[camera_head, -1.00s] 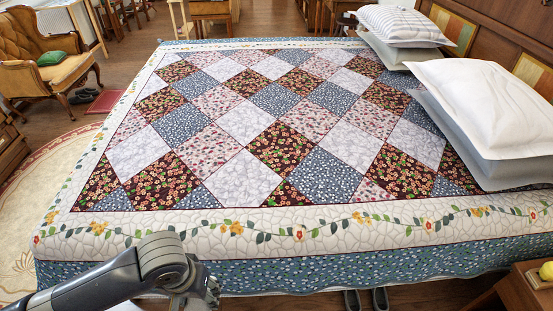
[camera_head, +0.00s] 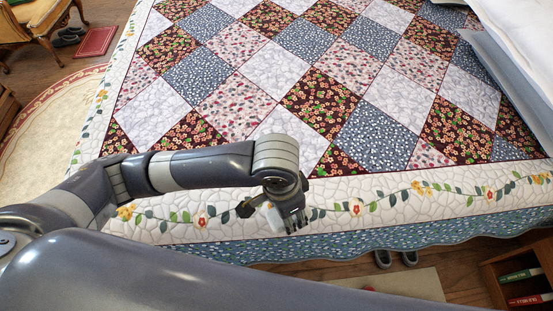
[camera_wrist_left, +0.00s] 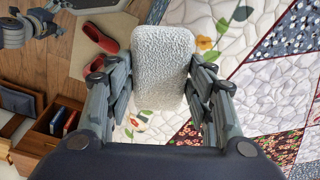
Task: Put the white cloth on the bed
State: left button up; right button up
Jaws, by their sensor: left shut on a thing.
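The white cloth (camera_wrist_left: 150,55) is a thick, fuzzy, folded bundle; a small white part of it (camera_head: 271,216) shows in the head view. My left gripper (camera_head: 272,212) is shut on it, with fingers on both sides of it in the wrist view (camera_wrist_left: 158,85). The bed (camera_head: 360,190), under a patchwork quilt with a floral border, lies below. In the head view the cloth is over the bed's near border; I cannot tell its height above it. Part of my right gripper (camera_wrist_left: 32,27) shows at the wrist view's upper left; its jaw state is unclear.
Pillows (camera_head: 510,50) lie at the bed's right. A low shelf with books (camera_head: 522,280) stands at the lower right. Slippers (camera_wrist_left: 100,40) sit on a mat (camera_wrist_left: 90,70) by the bed. A yellow armchair (camera_head: 40,20) is at the upper left. The quilt's middle is clear.

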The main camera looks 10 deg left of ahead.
pick_arm(q)
jog(key=w+a, duration=0.5)
jog(key=w+a+f, duration=0.1)
jog(key=w+a, duration=0.1)
jog(key=w, duration=0.1)
jog(key=shift+w+a, duration=0.15)
jog(key=shift+a, duration=0.25)
jog(key=w+a, duration=0.2)
jog(key=w, duration=0.1)
jog(key=shift+a+f, duration=0.2)
jog(key=shift+a, duration=0.1)
jog(key=shift+w+a, duration=0.1)
jog(key=shift+w, duration=0.1)
jog(key=shift+f, duration=1.8)
pick_arm(e)
jog(key=shift+w+a+r, duration=0.25)
jog(key=shift+w+a, duration=0.3)
pick_arm(q)
jog(key=shift+f, duration=0.15)
jog(key=o, duration=1.1)
pick_arm(e)
jog(key=shift+a, duration=0.25)
